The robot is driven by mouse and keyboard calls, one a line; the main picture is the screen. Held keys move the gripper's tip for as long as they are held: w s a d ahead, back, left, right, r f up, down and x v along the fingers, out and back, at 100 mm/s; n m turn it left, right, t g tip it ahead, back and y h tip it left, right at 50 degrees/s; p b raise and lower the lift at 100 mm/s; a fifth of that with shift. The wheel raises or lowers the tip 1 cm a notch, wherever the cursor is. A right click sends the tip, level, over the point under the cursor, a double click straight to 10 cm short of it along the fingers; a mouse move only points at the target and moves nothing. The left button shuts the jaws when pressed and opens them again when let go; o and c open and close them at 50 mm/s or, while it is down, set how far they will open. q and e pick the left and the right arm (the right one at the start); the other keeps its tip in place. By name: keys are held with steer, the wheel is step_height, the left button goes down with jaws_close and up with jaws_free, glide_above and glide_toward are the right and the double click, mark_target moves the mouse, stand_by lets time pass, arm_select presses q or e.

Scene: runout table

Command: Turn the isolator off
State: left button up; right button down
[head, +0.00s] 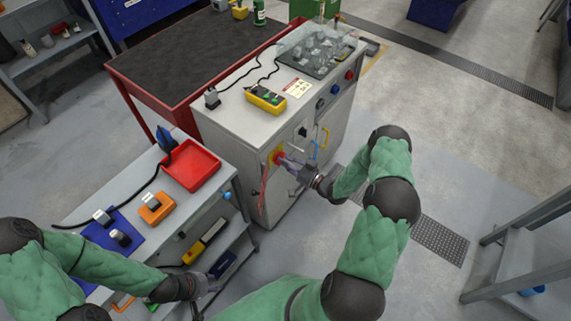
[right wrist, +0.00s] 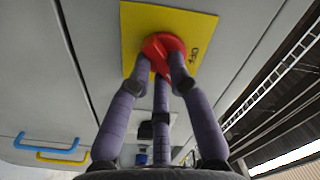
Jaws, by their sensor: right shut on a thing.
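The isolator is a red rotary knob (right wrist: 163,48) on a yellow plate (right wrist: 200,32) marked with "OFF" lettering, in the right wrist view. In the head view the yellow plate (head: 273,158) shows on the front of the grey cabinet. My right gripper (head: 287,161) reaches the cabinet front there. In the right wrist view its purple fingers (right wrist: 165,70) are closed around the red knob, which they partly cover. The knob's exact angle is hard to read. My left gripper (head: 212,289) is low at the front of the left bench, away from the isolator; its fingers are small and unclear.
The grey cabinet (head: 250,125) carries a yellow device (head: 265,99) and a glassware tray on top. Blue and yellow handles (right wrist: 47,142) are on its front. A red tray (head: 191,166) and an orange block (head: 156,207) sit on the left bench. Floor right of the cabinet is clear.

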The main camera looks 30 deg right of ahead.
steer(key=shift+n+b, duration=2)
steer(key=shift+n, duration=2.9)
steer(key=c, duration=1.1)
jaws_free()
steer(key=shift+d+r, duration=0.1)
steer(key=shift+c, duration=0.2)
steer(key=shift+s, duration=0.1)
steer(key=v, duration=1.1)
steer(key=shift+s+d, duration=0.15)
steer(key=shift+s, duration=0.2)
